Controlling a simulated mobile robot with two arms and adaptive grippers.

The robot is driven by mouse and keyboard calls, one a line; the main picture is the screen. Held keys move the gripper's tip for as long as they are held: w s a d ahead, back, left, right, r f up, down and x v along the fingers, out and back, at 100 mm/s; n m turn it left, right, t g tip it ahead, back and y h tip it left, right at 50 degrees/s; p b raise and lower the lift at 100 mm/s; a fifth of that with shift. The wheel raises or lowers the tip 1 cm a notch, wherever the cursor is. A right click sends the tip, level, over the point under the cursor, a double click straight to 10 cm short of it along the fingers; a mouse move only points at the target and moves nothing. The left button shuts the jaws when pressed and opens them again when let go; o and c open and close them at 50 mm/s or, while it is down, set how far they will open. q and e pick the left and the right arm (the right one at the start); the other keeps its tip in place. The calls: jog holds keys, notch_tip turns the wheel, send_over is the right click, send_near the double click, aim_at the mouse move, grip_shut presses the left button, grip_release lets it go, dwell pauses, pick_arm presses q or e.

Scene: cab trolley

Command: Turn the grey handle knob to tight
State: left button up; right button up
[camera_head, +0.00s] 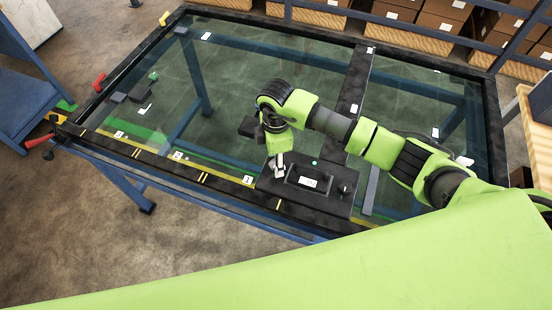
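My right arm comes in from the right and bends down over the near side of the trolley. My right gripper (279,163) is below the green wrist, low over the left end of a black box. A light grey piece shows there; I cannot tell whether it is only the fingers or also the grey handle knob. Whether the gripper is open or shut is too small to see. The black box (321,198) carries a screen (308,181) and a small dark round knob (345,188) at its right. My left gripper is not in view.
The trolley has a glass top (225,85) in a black frame. Small dark blocks (138,92) lie on the glass. Cardboard boxes (440,15) stand behind. Floor is open at the front left.

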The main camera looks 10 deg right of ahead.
jog(key=shift+r, duration=0.1)
notch_tip(320, 180, up, 12)
dwell(0.5)
dwell(0.5)
